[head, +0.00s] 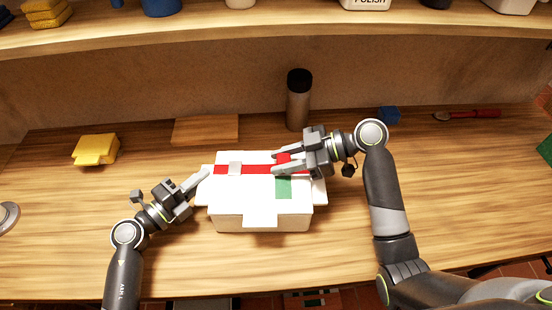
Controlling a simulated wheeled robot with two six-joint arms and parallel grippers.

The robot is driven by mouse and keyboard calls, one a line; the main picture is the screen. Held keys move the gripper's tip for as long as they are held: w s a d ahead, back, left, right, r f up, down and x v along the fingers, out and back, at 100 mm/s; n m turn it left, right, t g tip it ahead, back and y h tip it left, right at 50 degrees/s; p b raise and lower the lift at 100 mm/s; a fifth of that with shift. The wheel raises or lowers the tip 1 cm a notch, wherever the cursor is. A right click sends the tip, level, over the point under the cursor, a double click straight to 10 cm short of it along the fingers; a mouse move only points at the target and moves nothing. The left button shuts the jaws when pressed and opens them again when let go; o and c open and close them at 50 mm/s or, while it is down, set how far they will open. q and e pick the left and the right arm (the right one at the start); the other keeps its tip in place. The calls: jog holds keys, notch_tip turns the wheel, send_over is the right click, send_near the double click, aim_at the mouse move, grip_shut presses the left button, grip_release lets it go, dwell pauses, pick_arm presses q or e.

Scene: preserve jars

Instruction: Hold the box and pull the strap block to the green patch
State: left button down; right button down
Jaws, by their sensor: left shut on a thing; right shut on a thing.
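A white box (240,212) stands on the table in the middle of the head view. A red strap (258,169) runs across its top through a pale grey buckle (235,169). A green patch (284,188) lies on the top at the right. My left gripper (203,187) is shut on the box's left edge. My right gripper (276,163) is shut on the red strap block (283,157), just behind the green patch in the picture. The fingers partly hide the block and the strap's right end.
A dark-capped bottle (298,105) stands behind the box. A wooden board (206,130), a yellow block (95,150), a blue cube (389,115) and a red-handled tool (468,114) lie around. A shelf (200,40) spans the back.

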pick_arm(q)
jog(key=shift+a+f, duration=0.15)
jog(key=shift+f, duration=0.2)
pick_arm(e)
jog(key=shift+d, duration=0.15)
jog(key=c, duration=1)
grip_release()
jog(key=shift+c, duration=0.2)
pick_arm(q)
jog(key=shift+s, duration=0.1)
pick_arm(e)
jog(key=v, duration=1.2)
jog(key=shift+s, duration=0.1)
pick_arm(q)
jog(key=c, duration=1.4)
grip_release()
jog(key=shift+r, duration=0.1)
jog(key=shift+r, duration=0.1)
